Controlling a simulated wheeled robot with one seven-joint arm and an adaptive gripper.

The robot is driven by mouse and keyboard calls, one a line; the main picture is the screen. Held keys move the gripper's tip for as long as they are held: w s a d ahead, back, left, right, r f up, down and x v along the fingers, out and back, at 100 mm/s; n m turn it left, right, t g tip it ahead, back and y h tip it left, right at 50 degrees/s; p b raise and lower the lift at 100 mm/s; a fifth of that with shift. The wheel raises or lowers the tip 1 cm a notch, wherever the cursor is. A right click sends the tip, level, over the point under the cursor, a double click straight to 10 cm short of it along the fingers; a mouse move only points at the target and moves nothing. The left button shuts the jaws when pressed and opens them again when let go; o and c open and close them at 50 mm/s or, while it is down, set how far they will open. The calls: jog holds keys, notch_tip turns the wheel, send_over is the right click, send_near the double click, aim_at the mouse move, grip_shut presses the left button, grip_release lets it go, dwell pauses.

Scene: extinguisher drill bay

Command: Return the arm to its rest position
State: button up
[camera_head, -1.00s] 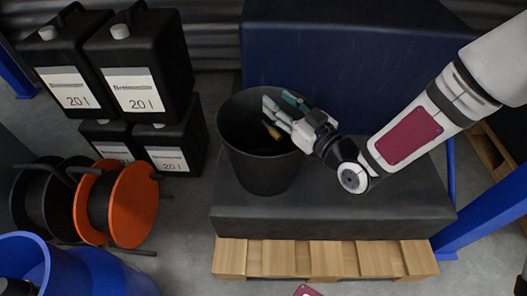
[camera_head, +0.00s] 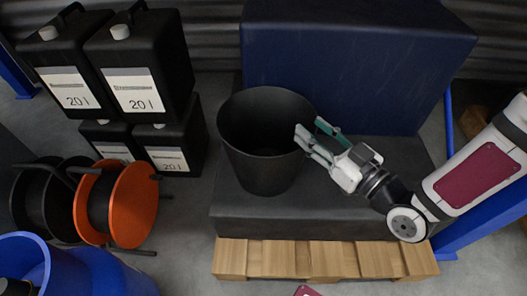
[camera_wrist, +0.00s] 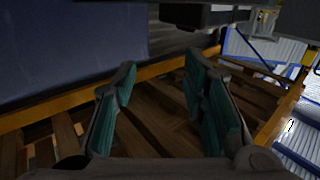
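My gripper (camera_head: 309,131) is at the right rim of a black bucket (camera_head: 262,170) in the head view, fingers pointing left toward its mouth. In the wrist view my gripper (camera_wrist: 160,68) has its two teal-padded fingers spread apart with nothing between them. My arm reaches in from the right edge of the head view. The bottom of the bucket is dark, and I cannot make out anything inside it.
The bucket stands on a dark grey slab (camera_head: 300,222) on a wooden pallet (camera_head: 325,260), with a navy block (camera_head: 350,70) behind. Black 20 l canisters (camera_head: 140,65), an orange cable reel (camera_head: 132,203) and a blue barrel (camera_head: 100,275) stand left. A blue post (camera_head: 480,225) is at right.

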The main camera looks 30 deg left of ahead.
jog(key=shift+s+d, duration=0.15)
jog(key=shift+d, duration=0.2)
